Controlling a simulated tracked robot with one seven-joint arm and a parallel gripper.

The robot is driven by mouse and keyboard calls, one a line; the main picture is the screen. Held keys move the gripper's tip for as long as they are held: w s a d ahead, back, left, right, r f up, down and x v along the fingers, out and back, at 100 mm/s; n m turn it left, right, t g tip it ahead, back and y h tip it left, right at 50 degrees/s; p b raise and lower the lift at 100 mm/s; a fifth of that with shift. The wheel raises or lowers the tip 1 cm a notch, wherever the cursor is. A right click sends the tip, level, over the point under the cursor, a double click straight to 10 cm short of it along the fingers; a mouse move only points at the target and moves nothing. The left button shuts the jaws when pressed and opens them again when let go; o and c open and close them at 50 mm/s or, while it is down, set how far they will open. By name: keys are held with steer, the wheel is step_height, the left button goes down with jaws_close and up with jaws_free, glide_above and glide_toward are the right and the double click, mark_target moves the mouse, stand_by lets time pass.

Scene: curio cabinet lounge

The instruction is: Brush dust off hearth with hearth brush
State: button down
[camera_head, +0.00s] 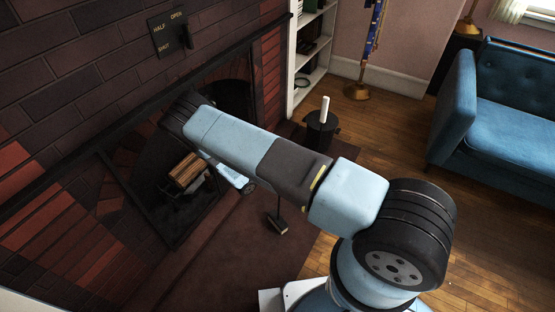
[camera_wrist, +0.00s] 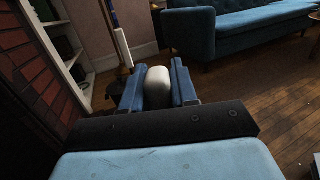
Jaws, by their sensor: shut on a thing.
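My gripper (camera_wrist: 157,84) has its two blue fingers closed on a pale, rounded handle end (camera_wrist: 157,92) in the wrist view. The hearth (camera_head: 225,250) is a dark reddish slab in front of the fireplace. Dust cannot be made out on it.
The brick fireplace opening (camera_head: 232,95) holds wood (camera_head: 188,170). A dark bucket (camera_head: 322,127) with a white upright piece (camera_head: 325,107) stands past the hearth. A white bookshelf (camera_head: 301,80) is at the back, a blue sofa (camera_head: 510,105) at right. Wood floor (camera_head: 390,125) between is clear.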

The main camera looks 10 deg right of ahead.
steer(key=w+d, duration=1)
steer(key=w, duration=0.3)
stand_by(1.4)
steer(key=shift+s, duration=0.1)
